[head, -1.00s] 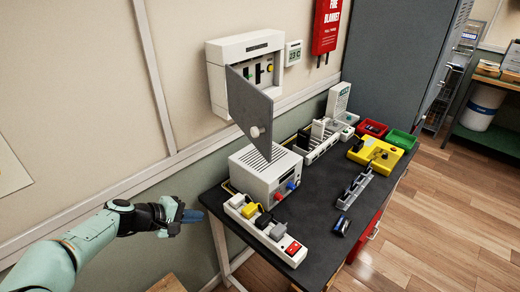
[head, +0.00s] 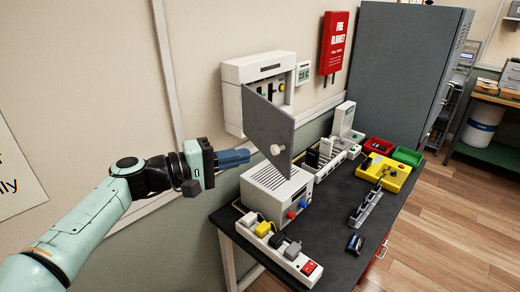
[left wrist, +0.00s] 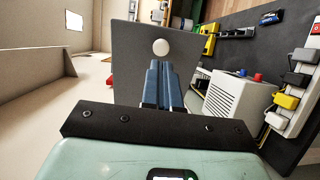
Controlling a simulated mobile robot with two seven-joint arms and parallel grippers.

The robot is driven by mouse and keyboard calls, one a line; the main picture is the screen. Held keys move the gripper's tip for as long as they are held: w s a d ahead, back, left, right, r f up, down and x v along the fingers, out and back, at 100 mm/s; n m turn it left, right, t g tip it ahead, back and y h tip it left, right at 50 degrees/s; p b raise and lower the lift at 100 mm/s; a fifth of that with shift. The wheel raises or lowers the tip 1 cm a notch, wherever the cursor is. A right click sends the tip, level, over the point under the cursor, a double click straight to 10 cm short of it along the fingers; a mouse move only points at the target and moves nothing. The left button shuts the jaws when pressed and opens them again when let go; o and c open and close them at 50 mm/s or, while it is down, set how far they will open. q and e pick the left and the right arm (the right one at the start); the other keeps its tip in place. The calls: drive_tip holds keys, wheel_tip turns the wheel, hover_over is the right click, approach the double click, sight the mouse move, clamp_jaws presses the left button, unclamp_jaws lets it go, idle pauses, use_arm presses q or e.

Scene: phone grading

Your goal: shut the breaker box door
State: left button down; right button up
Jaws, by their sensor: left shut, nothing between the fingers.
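The white breaker box (head: 232,100) is on the wall, with switches showing inside its right part. Its grey door (head: 262,118) stands open, swung out from the wall, with a round white knob (head: 277,149) on its face. My left gripper (head: 248,156) is shut and empty, at knob height, just left of the door. In the left wrist view the blue fingers (left wrist: 165,65) point at the door (left wrist: 125,50), with the knob (left wrist: 160,47) just beyond their tips. I cannot tell whether they touch the door. My right gripper is not in view.
Below the door, a white power supply (head: 270,192) and a power strip (head: 280,250) with plugs stand on the dark bench (head: 335,215). A thermostat (head: 303,73) and red fire blanket case (head: 333,42) hang right of the box. Wall space left of the box is clear.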

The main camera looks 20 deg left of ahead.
sight(272, 150)
use_arm(q)
drive_tip(key=p+x, duration=0.1)
drive_tip(key=x, duration=0.4)
drive_tip(key=shift+w+d, duration=0.15)
drive_tip(key=shift+w, duration=0.05)
